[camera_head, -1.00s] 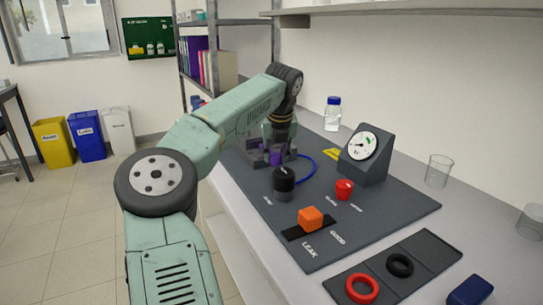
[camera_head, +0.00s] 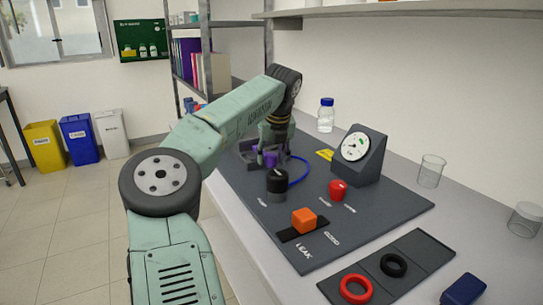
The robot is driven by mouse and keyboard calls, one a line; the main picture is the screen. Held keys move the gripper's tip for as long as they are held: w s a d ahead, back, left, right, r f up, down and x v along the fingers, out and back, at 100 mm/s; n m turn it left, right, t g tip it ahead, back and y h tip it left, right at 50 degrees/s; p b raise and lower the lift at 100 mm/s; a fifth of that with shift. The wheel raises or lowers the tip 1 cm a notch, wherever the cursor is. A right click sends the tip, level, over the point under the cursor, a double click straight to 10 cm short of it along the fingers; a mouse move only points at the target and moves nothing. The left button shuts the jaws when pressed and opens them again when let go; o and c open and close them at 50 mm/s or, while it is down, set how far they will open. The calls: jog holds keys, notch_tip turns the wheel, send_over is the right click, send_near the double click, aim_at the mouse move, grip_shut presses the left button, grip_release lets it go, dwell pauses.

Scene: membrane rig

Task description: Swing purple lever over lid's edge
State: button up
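A purple lever (camera_head: 270,158) stands at the far left part of the dark rig board, on a grey clamp or cell body (camera_head: 247,158). A second purple bit shows just to its left, partly covered. My gripper (camera_head: 272,139) points down right above the purple lever, at the end of my arm. It is small and dark here, and its fingertips overlap the lever's top, so I cannot tell whether they touch it or how far apart they are. The lid and its edge are mostly hidden behind my arm and gripper.
On the rig board (camera_head: 385,215) stand a black knob (camera_head: 277,184), a red knob (camera_head: 338,189), an orange block (camera_head: 303,220), a gauge (camera_head: 356,147) and a blue tube (camera_head: 302,172). A tray with red (camera_head: 356,288) and black (camera_head: 394,264) rings lies in front. Beakers stand at right.

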jog(key=shift+o, duration=0.2)
jog(key=v, duration=1.2)
jog(key=shift+s, duration=0.1)
